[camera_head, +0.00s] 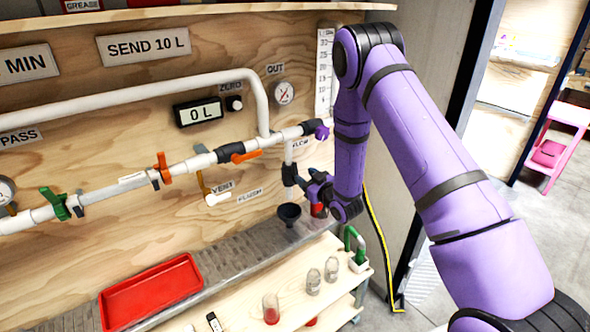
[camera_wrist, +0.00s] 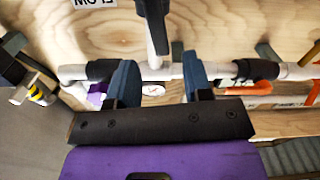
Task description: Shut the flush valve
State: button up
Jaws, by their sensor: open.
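The "FLUSH" label (camera_head: 249,195) is on the plywood panel, left of a white drop pipe (camera_head: 289,152) with a dark fitting (camera_head: 290,175) low on it. I cannot make out a flush valve handle for certain. My gripper (camera_head: 312,184) is just right of that fitting and partly hides the area. In the wrist view my gripper (camera_wrist: 159,80) is open, its two blue-grey fingers apart, with the white horizontal pipe (camera_wrist: 158,71) behind them. A dark grey upright part (camera_wrist: 154,22) reaches down from the top edge toward the gap. I cannot tell if anything is touched.
A red tray (camera_head: 150,290) and several jars stand below.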

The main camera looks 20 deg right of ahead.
aim_at(296, 169)
jog(key=x, duration=0.6)
jog(key=shift+w, duration=0.25)
grip_shut()
